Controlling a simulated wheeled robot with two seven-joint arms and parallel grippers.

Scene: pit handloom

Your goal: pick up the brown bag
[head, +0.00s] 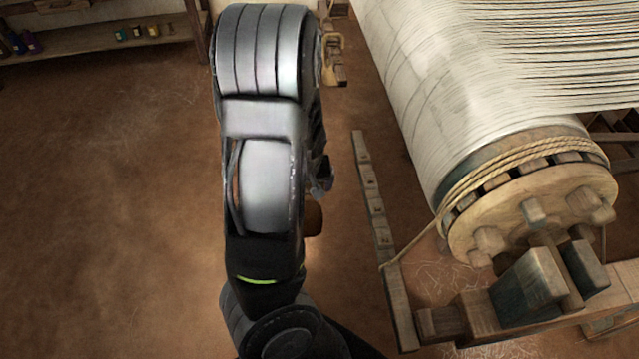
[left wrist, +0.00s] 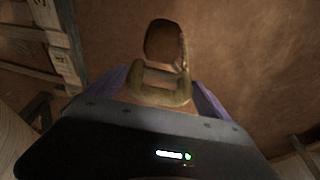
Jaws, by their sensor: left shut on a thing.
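The brown bag (left wrist: 164,42) shows in the left wrist view, hanging beyond my left gripper (left wrist: 160,82). Its olive-tan handle (left wrist: 160,95) lies between the two purple fingers, and the gripper is shut on it. In the head view only a small brown part of the bag (head: 314,219) shows at the right side of my left arm. My arm hides the rest of the bag and most of the gripper there. I cannot tell how far the bag is from the floor. My right gripper is in neither view.
A large loom roller with white warp (head: 440,100) and a wooden end disc (head: 535,215) stands at the right. A notched wooden rail (head: 372,200) lies beside my arm. A shelf with small jars (head: 120,45) is at the back left. The brown floor (head: 110,200) at the left is clear.

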